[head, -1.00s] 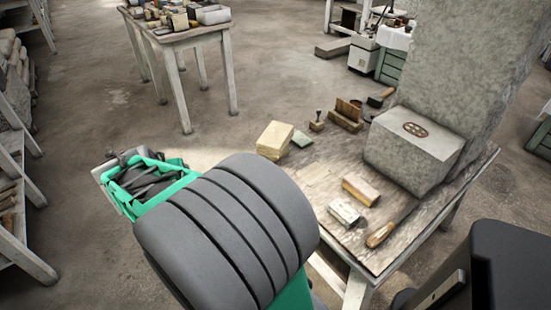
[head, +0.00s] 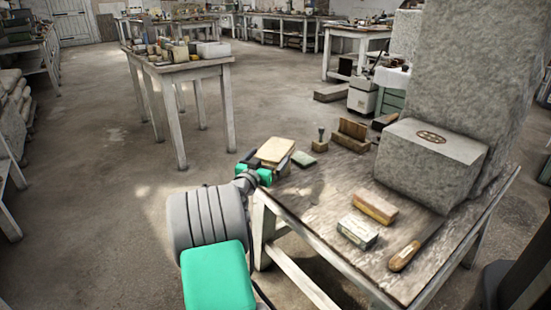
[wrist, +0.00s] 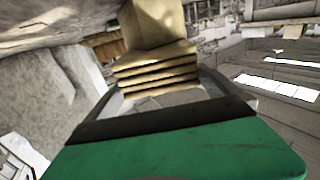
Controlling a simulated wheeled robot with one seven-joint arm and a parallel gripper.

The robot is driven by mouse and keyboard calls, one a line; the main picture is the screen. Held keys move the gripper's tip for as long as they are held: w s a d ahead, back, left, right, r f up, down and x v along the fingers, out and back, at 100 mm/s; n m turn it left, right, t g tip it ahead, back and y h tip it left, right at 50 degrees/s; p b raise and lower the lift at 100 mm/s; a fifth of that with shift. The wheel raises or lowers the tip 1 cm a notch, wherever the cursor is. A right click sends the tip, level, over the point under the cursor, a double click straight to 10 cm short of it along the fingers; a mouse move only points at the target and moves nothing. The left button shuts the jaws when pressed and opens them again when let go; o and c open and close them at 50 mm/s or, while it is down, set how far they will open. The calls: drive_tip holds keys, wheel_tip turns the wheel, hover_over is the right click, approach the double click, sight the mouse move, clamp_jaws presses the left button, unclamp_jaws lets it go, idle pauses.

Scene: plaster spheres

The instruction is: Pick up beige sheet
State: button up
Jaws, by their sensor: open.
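The beige sheets lie as a small stack (head: 276,149) at the left corner of the work table. In the wrist view the stack (wrist: 155,62) shows several layered edges and a bare top face. My gripper (head: 269,165) is at the near side of the stack, its jaws apart. In the wrist view my gripper (wrist: 162,84) has one finger on each side of the stack's near end, with nothing clamped. I cannot tell whether the fingers touch the sheets. My green gripper body hides part of the table edge in the head view.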

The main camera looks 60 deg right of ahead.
sight(273, 151)
drive_tip(key=d, duration=0.3)
drive_tip(key=shift+d+f+b, duration=0.1)
drive_tip(key=shift+f+b, duration=0.05)
drive_tip(key=shift+b, duration=0.25)
drive_tip(key=shift+d, duration=0.3)
drive_tip(key=shift+w+r, duration=0.1)
drive_tip(key=shift+r, duration=0.1)
drive_tip(key=c, duration=1.6)
